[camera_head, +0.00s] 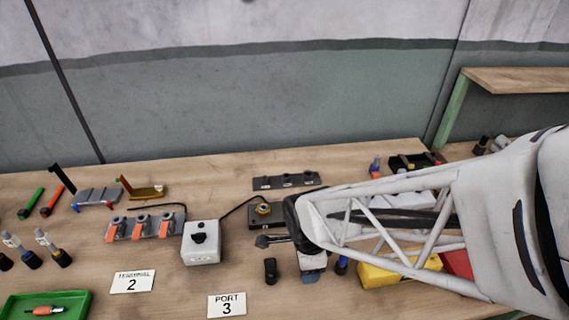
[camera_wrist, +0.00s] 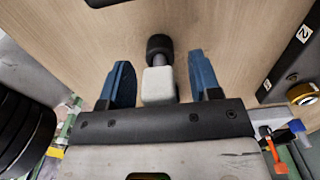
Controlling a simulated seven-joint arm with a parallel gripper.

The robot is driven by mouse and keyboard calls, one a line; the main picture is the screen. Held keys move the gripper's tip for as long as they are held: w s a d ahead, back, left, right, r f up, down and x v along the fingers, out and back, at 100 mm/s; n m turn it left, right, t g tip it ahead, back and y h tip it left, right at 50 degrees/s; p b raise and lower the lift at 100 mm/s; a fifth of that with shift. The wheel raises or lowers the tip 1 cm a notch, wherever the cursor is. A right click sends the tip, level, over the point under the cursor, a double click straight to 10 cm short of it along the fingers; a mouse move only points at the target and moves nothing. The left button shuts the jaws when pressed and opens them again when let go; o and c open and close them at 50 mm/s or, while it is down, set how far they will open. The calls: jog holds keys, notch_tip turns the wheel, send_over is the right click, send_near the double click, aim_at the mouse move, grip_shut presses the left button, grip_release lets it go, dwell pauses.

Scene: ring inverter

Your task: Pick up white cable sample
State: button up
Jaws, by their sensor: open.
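The white cable sample shows in the wrist view as a white block (camera_wrist: 159,86) with a black round end (camera_wrist: 160,46). It lies between the two blue fingers of my gripper (camera_wrist: 162,80), with a visible gap on each side. My gripper is open and not closed on it. In the head view my gripper (camera_head: 312,268) is low over the bench, right of the grey switch box, and my arm hides much of that area. I cannot make out the white sample clearly there.
A grey switch box (camera_head: 202,242) is left of my gripper, with a small black piece (camera_head: 270,271) between them. A dark base with a yellow knob (camera_head: 263,209) stands behind. A yellow block (camera_head: 385,273) is to the right. Signs for terminal 2 (camera_head: 132,281) and port 3 (camera_head: 227,305) lie in front.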

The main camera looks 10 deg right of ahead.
jog(key=c, duration=1)
jog(key=shift+r, duration=0.1)
jog(key=shift+r, duration=0.75)
notch_tip(320, 180, up, 2)
jog(key=shift+r, duration=0.1)
jog(key=s+d+r, duration=0.1)
jog(key=s+d, duration=0.2)
jog(key=s, duration=1.2)
jog(key=shift+s, duration=0.25)
jog(key=shift+s, duration=0.1)
jog(key=shift+r, duration=0.1)
